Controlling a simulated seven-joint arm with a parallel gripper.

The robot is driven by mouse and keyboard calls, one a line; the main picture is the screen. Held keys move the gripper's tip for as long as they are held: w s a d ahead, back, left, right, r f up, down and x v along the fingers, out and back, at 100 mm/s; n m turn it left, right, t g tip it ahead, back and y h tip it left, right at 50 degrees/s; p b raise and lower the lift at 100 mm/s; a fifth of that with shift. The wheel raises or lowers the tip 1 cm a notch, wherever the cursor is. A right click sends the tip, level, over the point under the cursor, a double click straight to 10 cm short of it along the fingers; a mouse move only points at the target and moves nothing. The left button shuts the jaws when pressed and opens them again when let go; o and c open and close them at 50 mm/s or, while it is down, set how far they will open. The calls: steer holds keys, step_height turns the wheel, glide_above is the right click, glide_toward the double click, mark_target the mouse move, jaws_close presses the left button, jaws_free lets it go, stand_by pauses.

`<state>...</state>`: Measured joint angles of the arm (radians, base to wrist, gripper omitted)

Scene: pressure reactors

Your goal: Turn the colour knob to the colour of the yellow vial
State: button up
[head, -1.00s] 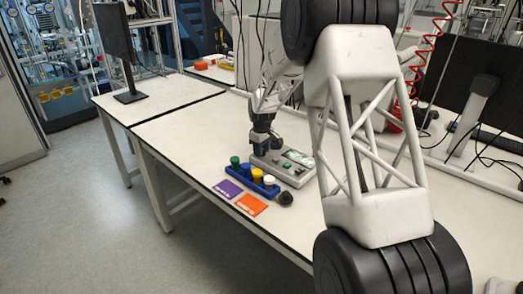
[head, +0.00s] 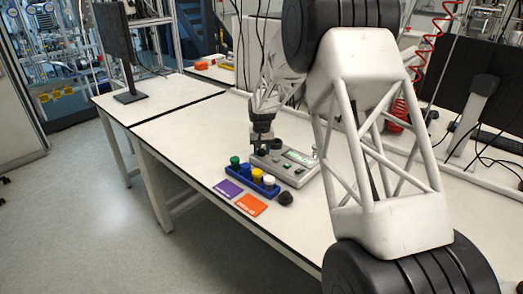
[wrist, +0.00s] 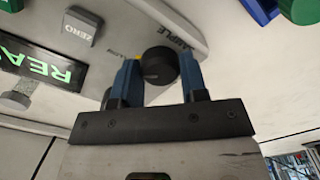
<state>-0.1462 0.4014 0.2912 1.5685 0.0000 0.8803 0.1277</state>
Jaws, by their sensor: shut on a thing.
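The colour knob, a round black knob (wrist: 160,66), stands on a grey device (wrist: 185,15) beside the printed word SAMPLE. A bit of yellow shows at its left edge. My gripper (wrist: 159,72) is shut on the knob, with a blue finger on each side. In the head view, my gripper (head: 262,143) is at the left end of the grey device (head: 292,175). The yellow vial (head: 257,175) stands in a blue rack (head: 262,190) between a blue vial (head: 245,169) and a white one (head: 269,180). The knob's pointer direction is not clear.
A green vial (head: 235,161) stands at the rack's left end. Purple (head: 228,187) and orange (head: 251,204) cards lie in front. A small black object (head: 286,199) lies right of the rack. The device has a green display (wrist: 35,62) and a ZERO button (wrist: 80,27).

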steer(key=shift+m, duration=0.6)
steer(key=o, duration=0.9)
steer(key=shift+o, duration=0.2)
steer(key=shift+r, duration=3.9)
